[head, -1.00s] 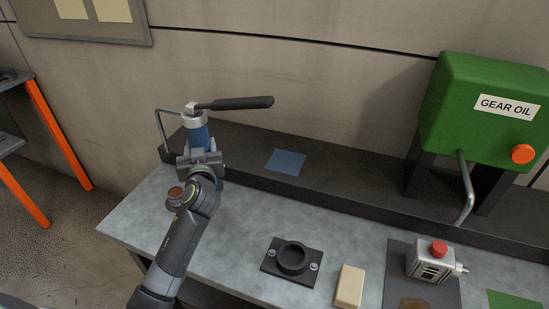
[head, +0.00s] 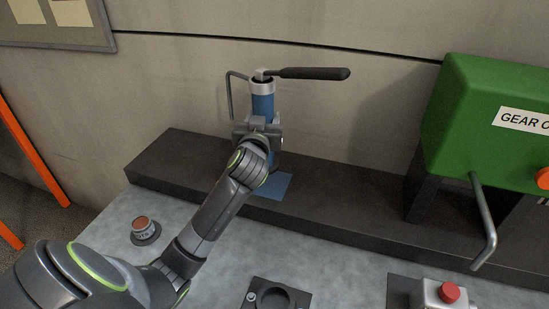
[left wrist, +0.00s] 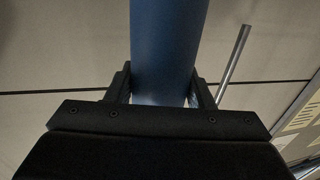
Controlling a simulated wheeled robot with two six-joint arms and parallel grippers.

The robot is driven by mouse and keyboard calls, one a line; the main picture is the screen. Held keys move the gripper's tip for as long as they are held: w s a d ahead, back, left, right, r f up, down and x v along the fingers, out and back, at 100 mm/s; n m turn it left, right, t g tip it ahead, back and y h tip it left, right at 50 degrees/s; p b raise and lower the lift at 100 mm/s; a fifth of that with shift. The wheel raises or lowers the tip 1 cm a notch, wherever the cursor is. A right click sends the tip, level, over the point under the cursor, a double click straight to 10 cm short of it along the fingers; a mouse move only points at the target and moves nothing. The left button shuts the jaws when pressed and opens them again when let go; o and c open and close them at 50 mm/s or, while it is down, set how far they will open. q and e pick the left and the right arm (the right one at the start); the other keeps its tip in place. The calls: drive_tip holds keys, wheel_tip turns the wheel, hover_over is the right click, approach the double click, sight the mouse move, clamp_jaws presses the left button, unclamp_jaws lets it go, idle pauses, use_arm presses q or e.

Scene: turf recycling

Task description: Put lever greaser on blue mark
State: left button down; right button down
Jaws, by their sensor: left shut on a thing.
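The lever greaser (head: 263,106) has a blue barrel, a silver cap, a long dark lever pointing right and a thin bent tube on its left. It stands upright in the head view. My left gripper (head: 258,130) is shut on its barrel; the blue barrel (left wrist: 168,50) also shows between the fingers in the left wrist view. The blue mark (head: 274,187) is a flat square on the dark raised shelf, partly hidden behind my left arm.
The dark shelf (head: 165,165) runs along the wall behind the grey bench (head: 190,215). A green gear oil tank (head: 465,115) with a bent spout stands right. A red-topped knob (head: 145,231), a black ring mount (head: 270,297) and a red-button box (head: 445,294) are on the bench.

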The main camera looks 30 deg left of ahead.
use_arm(q)
wheel_tip(320, 180, down, 7)
drive_tip(key=shift+s+f, duration=0.1)
idle(0.4)
drive_tip(key=shift+f, duration=0.15)
drive_tip(key=c, duration=1)
unclamp_jaws()
drive_tip(key=shift+f, duration=0.1)
drive_tip(key=o, duration=0.3)
drive_tip(key=shift+s, duration=0.1)
drive_tip(key=shift+o, duration=0.2)
drive_tip(key=shift+d, duration=0.1)
